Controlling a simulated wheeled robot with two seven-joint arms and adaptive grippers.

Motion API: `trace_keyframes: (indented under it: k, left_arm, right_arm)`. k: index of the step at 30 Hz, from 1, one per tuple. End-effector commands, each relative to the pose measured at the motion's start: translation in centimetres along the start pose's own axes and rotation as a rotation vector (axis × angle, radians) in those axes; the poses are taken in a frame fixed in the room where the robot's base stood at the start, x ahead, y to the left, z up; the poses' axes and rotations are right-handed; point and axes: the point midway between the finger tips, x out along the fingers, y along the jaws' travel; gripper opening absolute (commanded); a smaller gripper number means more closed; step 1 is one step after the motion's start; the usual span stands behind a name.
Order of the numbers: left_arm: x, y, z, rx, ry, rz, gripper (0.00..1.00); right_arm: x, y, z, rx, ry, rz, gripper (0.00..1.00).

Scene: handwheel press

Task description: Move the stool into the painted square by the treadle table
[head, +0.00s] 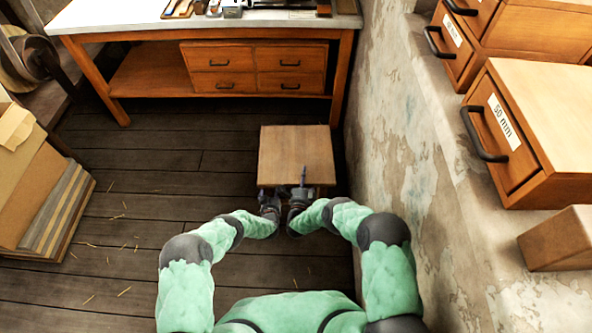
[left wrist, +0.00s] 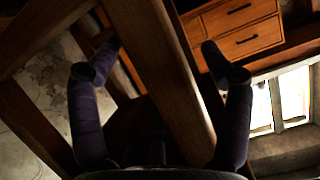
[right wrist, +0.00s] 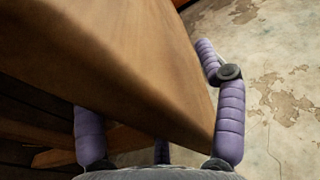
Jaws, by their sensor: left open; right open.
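The stool (head: 295,152) has a square, light wooden top and stands on the dark plank floor in front of the workbench, close to the wall on the right. My left gripper (head: 269,202) is open at its near side, low down. In the left wrist view its spread fingers lie either side of a wooden stool leg (left wrist: 160,75). My right gripper (head: 298,197) is open at the near edge of the top. In the right wrist view its fingers straddle the thick seat (right wrist: 130,70); contact is unclear. I see no painted square, and cannot tell which table is the treadle table.
A workbench (head: 140,75) with drawers (head: 250,70) stands behind the stool. Stacked boards (head: 50,205) lean at the left, below a wheel (head: 40,58). The peeling wall (head: 390,120) bounds the right, with drawer boxes (head: 550,110) above. Floor (head: 180,170) left of the stool is clear.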

Motion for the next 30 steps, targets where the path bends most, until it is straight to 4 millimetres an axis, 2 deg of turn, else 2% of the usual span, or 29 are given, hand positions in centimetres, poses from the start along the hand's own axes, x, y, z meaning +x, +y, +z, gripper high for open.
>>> trace_keyframes:
  k: [7,18,20,26,27,30]
  left_arm:
    - [1.5,0.0,0.0,0.0,0.001,0.0,0.79]
    - [1.7,0.0,0.0,0.0,0.0,0.0,0.79]
    - [1.7,0.0,0.0,0.0,0.0,0.0,0.65]
    - [1.7,0.0,0.0,0.001,0.0,0.0,0.09]
    - [1.7,0.0,0.0,0.001,0.0,0.0,0.0]
    - [1.7,0.0,0.0,0.001,0.0,0.0,0.0]
  right_arm:
    - [1.5,0.0,-0.1,0.0,0.001,0.0,0.71]
    - [1.7,0.0,0.0,-0.001,0.0,0.001,0.71]
    - [1.7,0.0,0.0,-0.001,0.0,0.001,0.57]
    - [1.7,0.0,0.0,-0.001,0.0,0.001,0.01]
    - [1.7,0.0,0.0,-0.001,0.0,0.001,0.0]
    - [1.7,0.0,0.0,-0.001,0.0,0.001,0.0]
